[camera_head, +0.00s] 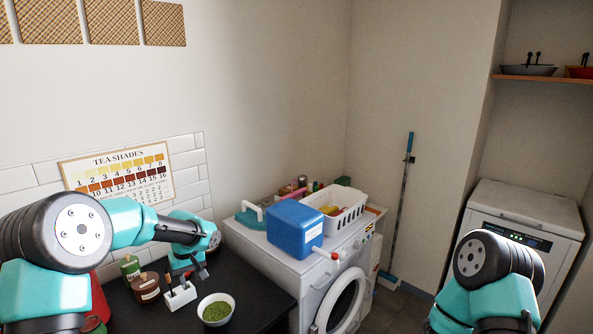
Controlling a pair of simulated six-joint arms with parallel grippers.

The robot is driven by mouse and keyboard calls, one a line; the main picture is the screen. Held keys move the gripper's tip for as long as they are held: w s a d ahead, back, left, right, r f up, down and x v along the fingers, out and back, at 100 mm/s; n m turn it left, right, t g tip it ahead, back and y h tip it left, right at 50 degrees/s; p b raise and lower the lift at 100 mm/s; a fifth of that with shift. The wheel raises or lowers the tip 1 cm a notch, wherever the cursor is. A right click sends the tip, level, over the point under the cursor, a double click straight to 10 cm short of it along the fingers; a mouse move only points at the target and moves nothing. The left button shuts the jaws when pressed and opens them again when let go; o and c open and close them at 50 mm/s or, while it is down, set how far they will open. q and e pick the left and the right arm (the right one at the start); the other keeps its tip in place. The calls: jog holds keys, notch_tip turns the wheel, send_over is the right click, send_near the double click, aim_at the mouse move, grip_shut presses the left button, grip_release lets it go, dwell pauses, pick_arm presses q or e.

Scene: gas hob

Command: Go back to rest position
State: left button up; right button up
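My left arm comes in from the left, and my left gripper (187,274) points down over the dark counter, just above a small white holder (180,297). It is too small and dark to tell whether its fingers are apart, or whether it touches the holder. My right arm (498,275) shows at the lower right as a teal and black joint, bent downward. My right gripper is not visible.
A white bowl of green powder (216,309), a brown jar (147,287) and a green container (131,268) stand close to my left gripper. A washing machine (330,275) bears a blue canister (295,226) and a white basket (341,220). A white appliance (525,223) stands behind my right arm.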

pick_arm(q)
jog(key=s+d+f+m+h, duration=0.1)
jog(key=d+f, duration=0.2)
jog(key=s+d+f+m, duration=0.1)
jog(key=s+d+f, duration=0.1)
jog(key=d, duration=0.2)
jog(key=s+d+f+m+g+h, duration=0.1)
jog(key=s+d+f, duration=0.1)
jog(key=d+f, duration=0.1)
jog(key=shift+s+d+f+h, duration=0.25)
jog(key=shift+d+f+h, duration=0.1)
jog(key=shift+d, duration=0.35)
jog(key=s+d+f+m+h, duration=0.2)
jog(key=s+d+f, duration=0.5)
jog(key=s+d, duration=0.1)
jog(key=s+a+f, duration=0.4)
jog(key=s+f, duration=0.2)
jog(key=s, duration=0.2)
jog(key=s+a+f+t, duration=0.1)
jog(key=s+a+f, duration=0.3)
jog(key=s, duration=0.5)
notch_tip(320, 180, down, 2)
jog(key=shift+s+a+f, duration=0.15)
jog(key=shift+s+a, duration=0.05)
jog(key=shift+s, duration=0.1)
